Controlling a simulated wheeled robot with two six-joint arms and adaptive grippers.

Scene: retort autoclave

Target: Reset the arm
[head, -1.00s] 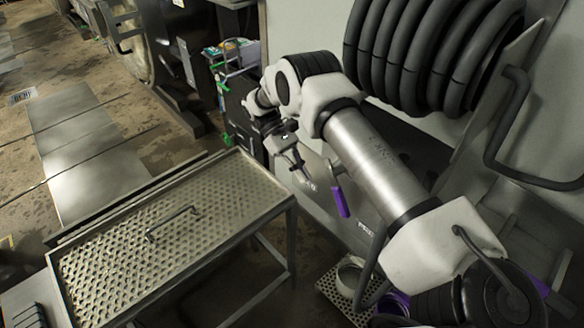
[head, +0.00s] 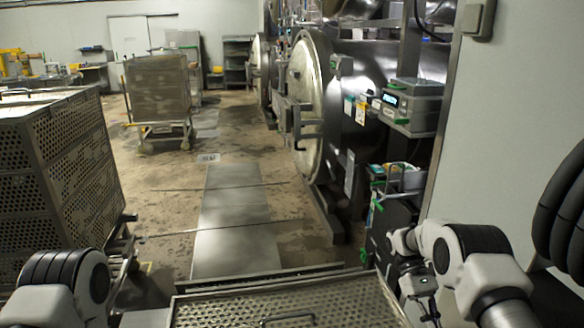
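My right arm comes in at the lower right. The wrist end of its gripper (head: 430,308) hangs beside the right end of a perforated metal tray top, and its fingertips are cut off or too small to read, so I cannot tell if it is open or shut. My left arm shows only as a white and black joint at the lower left; its gripper is out of view. No object is visibly held in the part of the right gripper that shows.
The perforated tray top (head: 225,310) with a handle fills the bottom centre. A tall perforated crate stack (head: 50,175) stands left. A round retort door (head: 308,90) and a control box (head: 412,103) are at right. Black coiled hose (head: 560,225) hangs on the right wall.

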